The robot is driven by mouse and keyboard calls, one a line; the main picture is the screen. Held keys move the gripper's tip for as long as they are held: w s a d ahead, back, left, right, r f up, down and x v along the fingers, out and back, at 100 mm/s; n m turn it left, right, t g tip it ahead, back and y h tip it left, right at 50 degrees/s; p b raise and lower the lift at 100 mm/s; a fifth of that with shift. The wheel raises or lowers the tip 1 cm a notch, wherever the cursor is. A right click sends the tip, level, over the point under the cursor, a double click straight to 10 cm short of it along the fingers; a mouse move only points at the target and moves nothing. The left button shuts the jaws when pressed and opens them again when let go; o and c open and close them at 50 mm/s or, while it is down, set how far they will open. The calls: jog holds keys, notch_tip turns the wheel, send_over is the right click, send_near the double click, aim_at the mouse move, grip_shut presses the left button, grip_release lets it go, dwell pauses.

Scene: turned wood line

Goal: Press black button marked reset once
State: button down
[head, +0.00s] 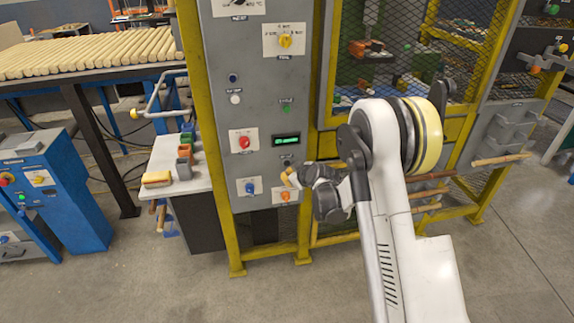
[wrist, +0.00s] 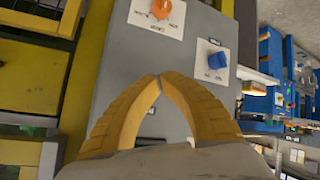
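The grey control panel (head: 262,70) stands in a yellow frame in the head view. A small dark button (head: 232,77) is at its upper left, above a white button (head: 235,98). It looks dark blue or black; its label is too small to read, so I cannot tell if it says reset. My gripper (head: 289,177) is at the panel's lower right, by an orange knob (head: 285,196). In the wrist view my gripper's yellow fingers (wrist: 160,78) meet at the tips, empty, over bare grey panel. Whether they touch it is unclear. The dark button is not visible there.
The panel also bears a yellow knob (head: 285,41), a green button (head: 286,107), a red knob (head: 244,142), a lit display (head: 286,140) and a blue knob (head: 250,187). A white side table (head: 168,160) stands left. Mesh guarding is right. Floor in front is clear.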

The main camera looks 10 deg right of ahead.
jog(key=shift+w, duration=0.65)
dwell(1.0)
jog(key=shift+w, duration=0.4)
jog(key=shift+w, duration=0.4)
dwell(0.5)
jog(key=shift+s, duration=0.85)
jog(key=shift+s, duration=2.5)
